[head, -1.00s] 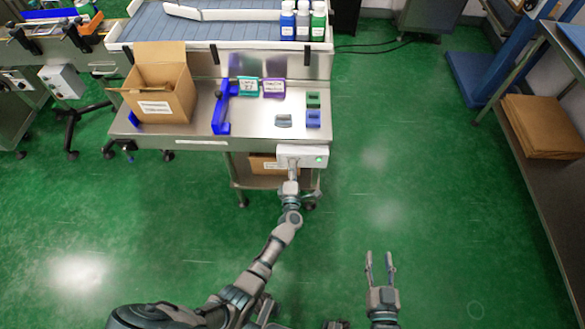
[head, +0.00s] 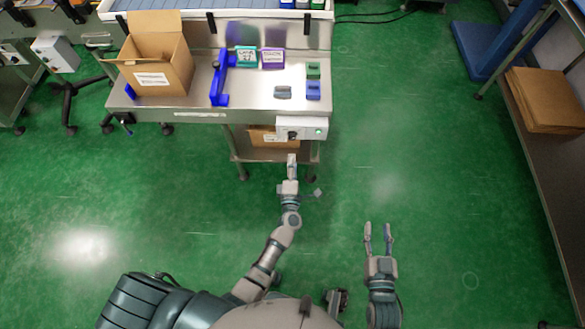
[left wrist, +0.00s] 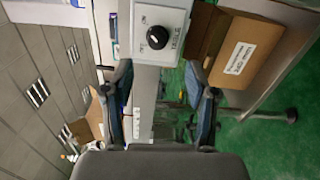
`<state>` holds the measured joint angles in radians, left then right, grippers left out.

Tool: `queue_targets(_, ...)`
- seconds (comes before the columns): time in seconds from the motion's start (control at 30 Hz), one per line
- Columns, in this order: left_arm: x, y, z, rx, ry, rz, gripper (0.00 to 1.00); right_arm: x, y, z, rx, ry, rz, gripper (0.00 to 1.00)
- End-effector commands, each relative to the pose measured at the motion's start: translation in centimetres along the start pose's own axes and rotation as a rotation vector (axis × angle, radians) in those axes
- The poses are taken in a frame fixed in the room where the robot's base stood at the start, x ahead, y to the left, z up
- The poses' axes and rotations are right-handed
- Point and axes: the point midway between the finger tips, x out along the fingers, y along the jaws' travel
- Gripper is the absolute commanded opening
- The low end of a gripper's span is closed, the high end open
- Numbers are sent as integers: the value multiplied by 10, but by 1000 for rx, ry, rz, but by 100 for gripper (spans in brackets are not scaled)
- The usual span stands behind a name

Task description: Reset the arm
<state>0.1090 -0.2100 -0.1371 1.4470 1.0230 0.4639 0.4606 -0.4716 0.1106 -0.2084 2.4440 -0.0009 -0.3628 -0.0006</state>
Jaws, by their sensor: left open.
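My left gripper (head: 291,158) is open and empty just in front of the white control box (head: 301,128) on the workbench's front edge. A gap of floor shows between them. In the left wrist view, my left gripper's fingers (left wrist: 159,75) stand apart, pointing at the box's white panel (left wrist: 172,14). That panel carries a black knob (left wrist: 157,38); the lettering around it is too small to read surely. A green light shows on the box in the head view. My right gripper (head: 378,229) is open and empty over the floor at the right.
The steel workbench (head: 190,108) holds an open cardboard box (head: 155,75), a blue holder (head: 220,80) and several small teal, purple, green and blue items. A labelled carton (left wrist: 235,50) sits on the shelf below. Folded cardboard (head: 543,98) lies at right. The floor between is clear.

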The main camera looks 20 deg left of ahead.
Motion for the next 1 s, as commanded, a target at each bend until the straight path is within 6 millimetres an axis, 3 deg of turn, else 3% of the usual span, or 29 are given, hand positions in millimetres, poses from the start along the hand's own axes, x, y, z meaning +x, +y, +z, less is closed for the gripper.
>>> queue_targets(0.2,-20,-1,0,1,-1,-1,57,0,0,0,0,0,0,40)
queue_targets(0.8,-22,1,0,8,-5,2,57,1,0,0,1,-1,0,40)
queue_targets(0.9,-28,13,-1,92,-53,30,57,0,0,0,0,-1,0,40)
queue_targets(1.0,-48,40,-1,313,-167,94,57,0,0,0,0,-1,0,40)
